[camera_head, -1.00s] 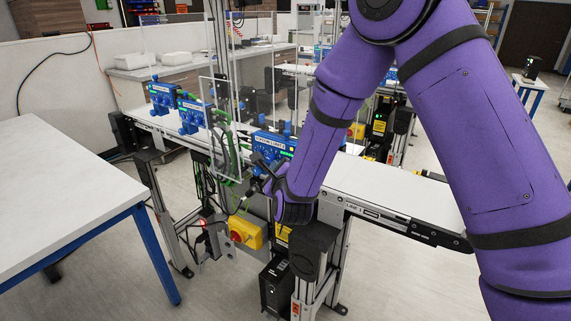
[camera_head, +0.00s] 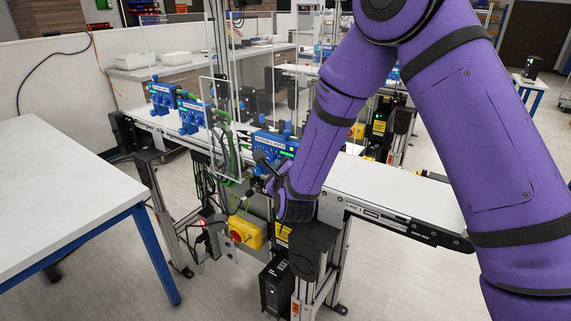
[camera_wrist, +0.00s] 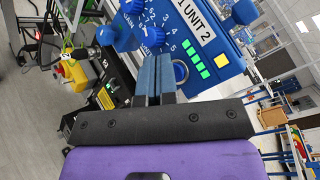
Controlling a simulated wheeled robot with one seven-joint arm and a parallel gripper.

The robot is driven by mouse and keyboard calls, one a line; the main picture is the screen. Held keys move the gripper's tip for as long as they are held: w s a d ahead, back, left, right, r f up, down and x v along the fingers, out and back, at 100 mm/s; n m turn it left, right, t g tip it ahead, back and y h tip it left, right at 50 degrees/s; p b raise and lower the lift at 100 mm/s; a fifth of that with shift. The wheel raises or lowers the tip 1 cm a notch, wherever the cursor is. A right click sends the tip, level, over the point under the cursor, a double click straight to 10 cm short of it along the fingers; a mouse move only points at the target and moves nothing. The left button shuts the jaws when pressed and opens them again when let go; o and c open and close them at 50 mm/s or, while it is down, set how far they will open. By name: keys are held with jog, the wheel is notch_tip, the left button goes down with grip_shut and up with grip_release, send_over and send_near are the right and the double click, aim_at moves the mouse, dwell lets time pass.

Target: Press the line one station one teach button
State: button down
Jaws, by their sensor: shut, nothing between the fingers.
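A blue station unit (camera_head: 272,142) stands on the belt conveyor, just beyond my gripper (camera_head: 265,170). In the wrist view its blue panel (camera_wrist: 203,25) fills the top middle and carries a label (camera_wrist: 194,20) whose visible part reads "1 UNIT 2". The panel has numbered blue dials (camera_wrist: 152,37), a round ringed button (camera_wrist: 181,72) and several lit squares, green (camera_wrist: 198,67) and yellow (camera_wrist: 227,73). My gripper (camera_wrist: 156,62) is shut and empty, its blue fingers pointing at the panel's lower edge beside the ringed button. I cannot tell whether they touch. No teach label is readable.
Two more blue units (camera_head: 162,97) (camera_head: 193,115) stand further left on the conveyor (camera_head: 395,190). A clear guard panel (camera_head: 219,110) rises beside the near unit. A yellow switch box (camera_head: 246,233) hangs below. A white table (camera_head: 60,190) is at left.

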jog(key=shift+w+d, duration=0.2)
jog(key=shift+w, duration=0.15)
dwell(0.5)
jog(key=shift+s+a, duration=0.1)
jog(key=shift+s, duration=0.05)
jog(key=shift+s+a, duration=0.35)
jog(key=shift+s, duration=0.15)
dwell(0.4)
jog(key=shift+s+a, duration=0.8)
jog(key=shift+s, duration=0.2)
jog(key=shift+s+a, duration=0.75)
jog(key=shift+s, duration=0.25)
